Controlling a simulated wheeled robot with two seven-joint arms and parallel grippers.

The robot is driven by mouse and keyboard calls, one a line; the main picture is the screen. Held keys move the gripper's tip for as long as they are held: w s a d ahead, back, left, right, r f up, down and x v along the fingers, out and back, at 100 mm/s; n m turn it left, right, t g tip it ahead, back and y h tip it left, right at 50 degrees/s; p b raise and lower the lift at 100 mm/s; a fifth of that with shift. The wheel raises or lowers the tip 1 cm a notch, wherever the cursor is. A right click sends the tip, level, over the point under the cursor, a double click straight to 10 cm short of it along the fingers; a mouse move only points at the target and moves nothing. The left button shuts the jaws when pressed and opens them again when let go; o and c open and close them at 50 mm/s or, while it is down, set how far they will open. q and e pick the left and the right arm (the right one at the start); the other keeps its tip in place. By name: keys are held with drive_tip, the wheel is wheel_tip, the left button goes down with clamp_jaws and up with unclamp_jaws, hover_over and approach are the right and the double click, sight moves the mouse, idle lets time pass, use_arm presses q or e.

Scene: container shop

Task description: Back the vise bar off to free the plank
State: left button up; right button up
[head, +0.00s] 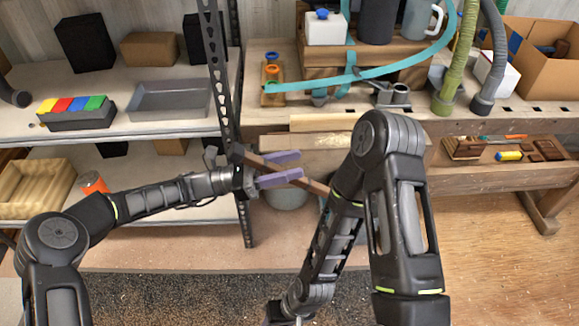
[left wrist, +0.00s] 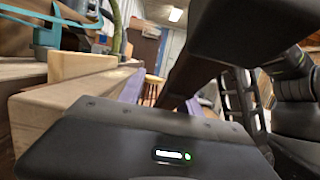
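The pale plank (head: 330,122) lies level along the bench's front edge, behind the wooden vise jaw (head: 290,141). In the left wrist view the plank (left wrist: 80,66) stands upright behind the thick jaw (left wrist: 62,102). The brown vise bar (head: 316,187) runs slanted in front of the jaw; its lower end is hidden behind my right arm. My left gripper (head: 282,168) has its purple fingers apart, one on each side of the bar. In the left wrist view a gap shows between one finger and the bar (left wrist: 190,72). My right gripper is low at the bottom edge, mostly cut off.
A metal shelf post (head: 222,90) stands close to my left wrist. Shelves at left hold a grey tray (head: 170,99) and a colored block set (head: 72,112). The bench at right carries hoses, a mug and a cardboard box (head: 530,60).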

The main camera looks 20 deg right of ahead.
use_arm(q)
drive_tip(key=shift+o, duration=0.5)
drive_tip(key=shift+s+f, duration=0.1)
drive_tip(key=shift+a, duration=0.2)
drive_tip(key=v, duration=0.7)
drive_tip(key=shift+a, duration=0.2)
drive_tip(key=shift+w+f, duration=0.1)
drive_tip(key=shift+w, duration=0.1)
